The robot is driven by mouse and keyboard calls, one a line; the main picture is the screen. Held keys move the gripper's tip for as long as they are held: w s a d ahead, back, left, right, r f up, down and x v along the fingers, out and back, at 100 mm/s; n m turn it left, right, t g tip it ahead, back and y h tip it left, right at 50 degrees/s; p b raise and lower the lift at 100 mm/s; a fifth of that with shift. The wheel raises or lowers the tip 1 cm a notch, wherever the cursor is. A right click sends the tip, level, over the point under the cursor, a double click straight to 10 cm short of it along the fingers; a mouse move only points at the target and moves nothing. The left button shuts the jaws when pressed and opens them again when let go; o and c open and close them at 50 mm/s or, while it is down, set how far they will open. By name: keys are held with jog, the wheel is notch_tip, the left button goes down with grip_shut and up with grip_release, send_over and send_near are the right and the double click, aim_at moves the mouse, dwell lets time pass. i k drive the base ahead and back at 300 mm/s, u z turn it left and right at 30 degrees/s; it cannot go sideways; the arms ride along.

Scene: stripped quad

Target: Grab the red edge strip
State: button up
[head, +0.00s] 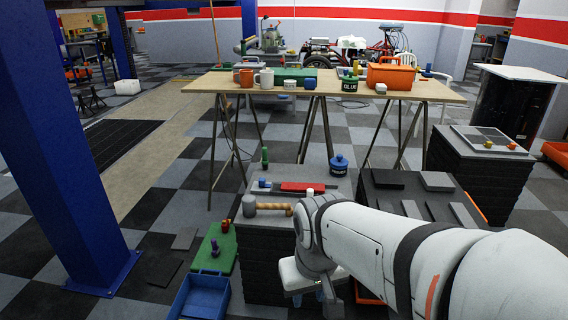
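The red edge strip (302,187) lies flat on top of a grey stack of tiles (269,224) in the middle of the head view. Its whole top looks visible. My arm comes in from the lower right and bends down in front of the stack. My gripper (322,297) is low in the picture, nearer to me than the strip and apart from it. Its fingers are small and partly hidden by my arm, so I cannot tell whether they are open.
A mallet (267,206), a blue pot (338,165) and a green bottle (265,158) share the stack top. A dark stack (385,181) with loose tiles stands to the right. A trestle table (215,82) is behind, a blue column (60,140) left, a blue crate (200,297) lower left.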

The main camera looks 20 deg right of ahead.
aim_at(318, 187)
jog(key=z, duration=0.65)
jog(key=i, duration=1.65)
jog(key=z, duration=0.05)
